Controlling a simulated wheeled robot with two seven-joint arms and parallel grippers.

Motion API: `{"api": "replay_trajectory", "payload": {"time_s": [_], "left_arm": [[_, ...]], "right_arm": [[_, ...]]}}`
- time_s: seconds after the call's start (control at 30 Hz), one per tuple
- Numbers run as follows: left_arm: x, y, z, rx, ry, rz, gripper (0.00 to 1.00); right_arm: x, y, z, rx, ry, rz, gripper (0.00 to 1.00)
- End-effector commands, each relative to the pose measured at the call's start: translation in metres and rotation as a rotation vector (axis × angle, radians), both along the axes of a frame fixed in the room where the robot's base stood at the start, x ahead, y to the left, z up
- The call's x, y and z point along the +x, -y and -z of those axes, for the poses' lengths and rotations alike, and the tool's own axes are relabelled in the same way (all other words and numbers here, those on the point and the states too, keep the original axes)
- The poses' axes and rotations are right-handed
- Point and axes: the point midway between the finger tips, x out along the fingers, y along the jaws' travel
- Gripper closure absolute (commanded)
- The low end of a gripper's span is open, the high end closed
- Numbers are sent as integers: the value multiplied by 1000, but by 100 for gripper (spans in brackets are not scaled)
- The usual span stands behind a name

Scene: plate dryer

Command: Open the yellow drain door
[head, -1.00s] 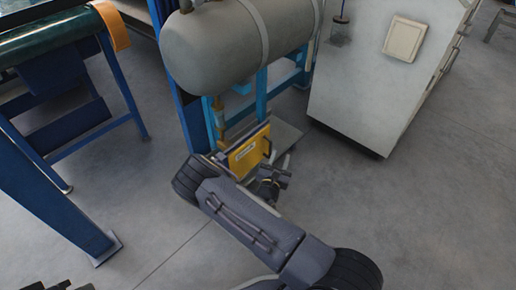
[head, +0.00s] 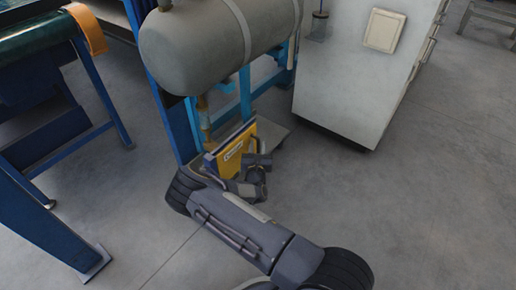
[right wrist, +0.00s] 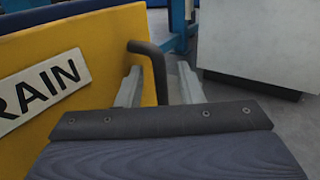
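The yellow drain door (head: 240,146) is a flat upright panel with a white label, low under the grey tank. In the right wrist view the yellow door (right wrist: 100,42) fills the left side, with "RAIN" readable on its label. Its dark bent handle (right wrist: 151,58) sticks out from the panel. My right gripper (right wrist: 159,72) is open, one finger between the panel and the handle, the other on the handle's right with a visible gap. In the head view the right gripper (head: 257,168) is at the door's right side, covering the handle. I cannot tell whether the door is ajar. My left gripper is not in view.
The grey tank (head: 215,38) hangs above the door on a blue frame (head: 232,112). A large pale cabinet (head: 358,75) stands to the right. A blue-legged conveyor table (head: 70,150) is on the left. The floor right and front of the door is clear.

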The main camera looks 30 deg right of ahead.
Motion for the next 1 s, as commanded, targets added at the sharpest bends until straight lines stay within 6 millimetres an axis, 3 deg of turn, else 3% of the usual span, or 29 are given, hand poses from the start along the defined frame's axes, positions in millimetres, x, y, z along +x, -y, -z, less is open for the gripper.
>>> {"api": "replay_trajectory", "payload": {"time_s": [0.1,0.37,0.77,1.0], "left_arm": [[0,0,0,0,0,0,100],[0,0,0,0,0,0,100],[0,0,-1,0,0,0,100],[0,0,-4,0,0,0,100]], "right_arm": [[0,0,0,0,0,0,66],[0,0,0,0,0,0,100],[-2,0,0,1,1,10,100],[-17,1,-1,2,0,95,100]]}}
